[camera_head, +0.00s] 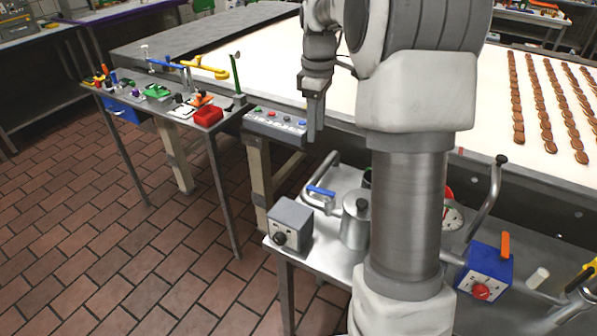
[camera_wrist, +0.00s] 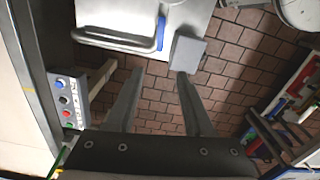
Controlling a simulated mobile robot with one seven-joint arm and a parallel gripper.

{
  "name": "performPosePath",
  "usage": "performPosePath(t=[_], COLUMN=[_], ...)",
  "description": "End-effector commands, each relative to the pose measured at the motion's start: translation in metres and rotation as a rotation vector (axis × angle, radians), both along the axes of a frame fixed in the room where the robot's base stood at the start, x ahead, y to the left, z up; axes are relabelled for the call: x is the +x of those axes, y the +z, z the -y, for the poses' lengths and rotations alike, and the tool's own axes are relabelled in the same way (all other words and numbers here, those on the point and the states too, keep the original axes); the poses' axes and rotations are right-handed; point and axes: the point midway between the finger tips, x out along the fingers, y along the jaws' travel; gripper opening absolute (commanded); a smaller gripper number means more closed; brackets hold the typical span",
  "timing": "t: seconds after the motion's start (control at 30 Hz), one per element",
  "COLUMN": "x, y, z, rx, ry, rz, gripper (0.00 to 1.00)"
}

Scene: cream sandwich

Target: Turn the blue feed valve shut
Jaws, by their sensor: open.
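The blue valve handle (camera_head: 321,190) is a short bar on a bent silver pipe (camera_head: 333,165) above a small steel table. It also shows in the wrist view as a blue bar (camera_wrist: 160,33) at the end of the pipe (camera_wrist: 112,40). My gripper (camera_head: 315,138) points down above and behind the valve in the head view, next to the conveyor edge. In the wrist view my gripper (camera_wrist: 158,73) is open with nothing between its fingers. The blue handle lies beyond the fingertips, apart from them.
A grey box with a black knob (camera_head: 290,224) and a steel pot (camera_head: 355,222) stand near the valve. A button panel (camera_head: 275,126) sits by the conveyor (camera_head: 270,60). A blue box (camera_head: 487,271) with an orange lever is at right. Tiled floor is clear at left.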

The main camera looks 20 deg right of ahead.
Motion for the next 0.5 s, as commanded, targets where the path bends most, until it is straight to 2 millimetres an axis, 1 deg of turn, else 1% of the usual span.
performPosePath(t=[0.17, 0.27, 0.5], x=[0.0, 0.0, -0.001], y=[-0.018, -0.038, -0.091], z=[0.0, 0.0, 0.0], rx=[0.001, 0.002, 0.002], ry=[0.002, 0.002, 0.001], rz=[-0.004, -0.006, -0.005], gripper=[0.53, 0.53, 0.53])
